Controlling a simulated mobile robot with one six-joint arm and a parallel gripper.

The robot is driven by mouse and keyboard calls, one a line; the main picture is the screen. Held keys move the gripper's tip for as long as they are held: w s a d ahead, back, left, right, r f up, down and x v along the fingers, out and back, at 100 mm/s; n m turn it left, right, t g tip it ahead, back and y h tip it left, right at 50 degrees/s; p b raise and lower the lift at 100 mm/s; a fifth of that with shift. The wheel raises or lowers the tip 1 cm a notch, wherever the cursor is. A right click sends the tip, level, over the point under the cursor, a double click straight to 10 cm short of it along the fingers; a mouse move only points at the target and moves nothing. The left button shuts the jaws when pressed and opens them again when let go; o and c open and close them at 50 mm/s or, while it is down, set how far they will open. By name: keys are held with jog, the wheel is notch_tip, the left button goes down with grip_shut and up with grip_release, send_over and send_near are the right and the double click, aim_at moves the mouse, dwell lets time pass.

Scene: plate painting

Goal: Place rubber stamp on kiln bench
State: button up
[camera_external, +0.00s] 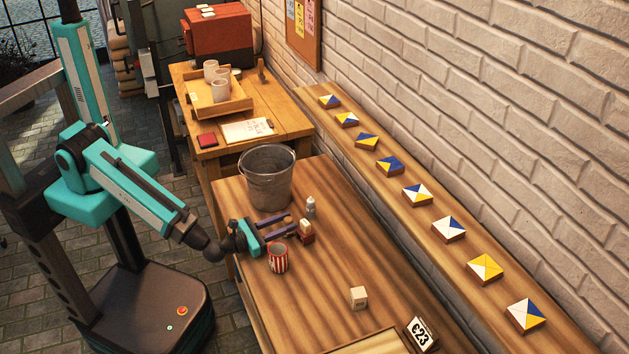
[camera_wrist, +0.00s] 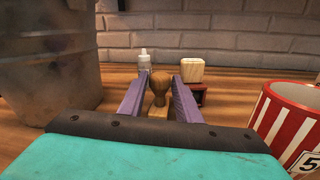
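The rubber stamp, with a round wooden knob handle (camera_wrist: 160,82), stands on the near wooden table. It lies between the two purple fingers of my gripper (camera_wrist: 158,88) in the wrist view, with gaps visible beside the knob. In the external view my gripper (camera_external: 282,227) is low over the table, open, and the stamp's knob (camera_external: 288,221) shows small between the fingers. The far wooden bench (camera_external: 290,118), which bears a red box like a kiln (camera_external: 220,38), stands behind and seems to be the kiln bench.
A metal bucket (camera_external: 266,180) stands left of the gripper, and a red-striped cup (camera_external: 278,259) is close on its right. A small bottle (camera_external: 310,208) and a dark red item with a pale block (camera_external: 306,231) stand beyond. The far bench holds a cup tray (camera_external: 236,104) and clipboard (camera_external: 247,130).

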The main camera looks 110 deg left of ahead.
aim_at(288, 218)
jog(key=shift+x, duration=0.8)
grip_shut()
jog(key=shift+r, duration=0.1)
jog(key=shift+r+b, duration=0.3)
jog(key=shift+r, duration=2.3)
notch_tip(288, 218, up, 5)
jog(key=p, duration=0.5)
jog(key=shift+f, duration=0.2)
